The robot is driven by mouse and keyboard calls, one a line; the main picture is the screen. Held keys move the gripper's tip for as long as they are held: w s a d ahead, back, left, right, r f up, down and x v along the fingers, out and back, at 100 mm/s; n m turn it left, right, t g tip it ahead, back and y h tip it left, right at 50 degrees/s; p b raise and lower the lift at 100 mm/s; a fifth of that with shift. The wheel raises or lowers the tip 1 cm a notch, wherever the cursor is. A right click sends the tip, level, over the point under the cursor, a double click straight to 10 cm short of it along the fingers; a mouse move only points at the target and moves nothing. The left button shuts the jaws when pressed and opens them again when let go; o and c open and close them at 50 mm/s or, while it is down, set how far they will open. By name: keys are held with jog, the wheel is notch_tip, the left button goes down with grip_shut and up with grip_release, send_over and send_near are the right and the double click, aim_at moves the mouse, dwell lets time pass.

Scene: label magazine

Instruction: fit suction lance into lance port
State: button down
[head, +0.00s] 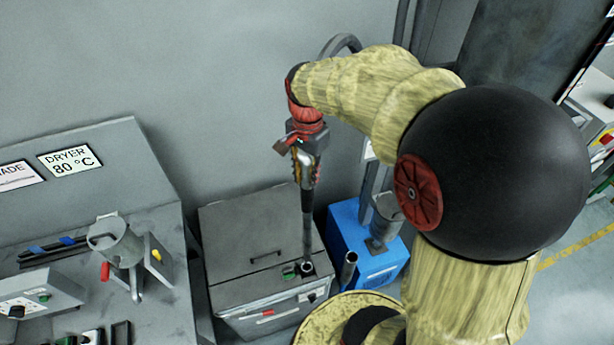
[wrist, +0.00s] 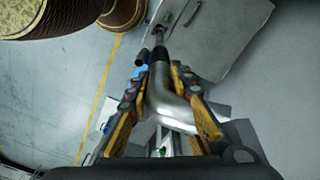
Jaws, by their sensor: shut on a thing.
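My gripper (head: 305,172) is shut on the suction lance (head: 308,222), around its bent metal upper part. The lance hangs nearly upright, its dark straight tube pointing down. The lance port (head: 307,269) is a dark ring on the lid of a grey bin, near its front right corner. The lance's lower end meets the port in the head view; I cannot tell whether it is inside or just above. In the wrist view the lance (wrist: 172,108) lies between both fingers of my gripper (wrist: 166,85), and its far end reaches the grey lid.
The grey bin (head: 250,238) has a handle and a green button on its lid. A dryer bench (head: 150,225) with a metal hopper (head: 118,245) stands left.

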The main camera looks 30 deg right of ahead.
aim_at(306, 187)
jog(key=shift+a+r, duration=0.15)
jog(key=shift+a, duration=0.15)
jog(key=shift+s+a, duration=0.1)
jog(key=shift+s, duration=0.15)
jog(key=shift+f+b, duration=1.2)
jog(key=shift+f, duration=0.8)
jog(key=shift+w+r+p, duration=0.1)
jog(key=shift+r+p, duration=0.05)
jog(key=shift+p, duration=0.35)
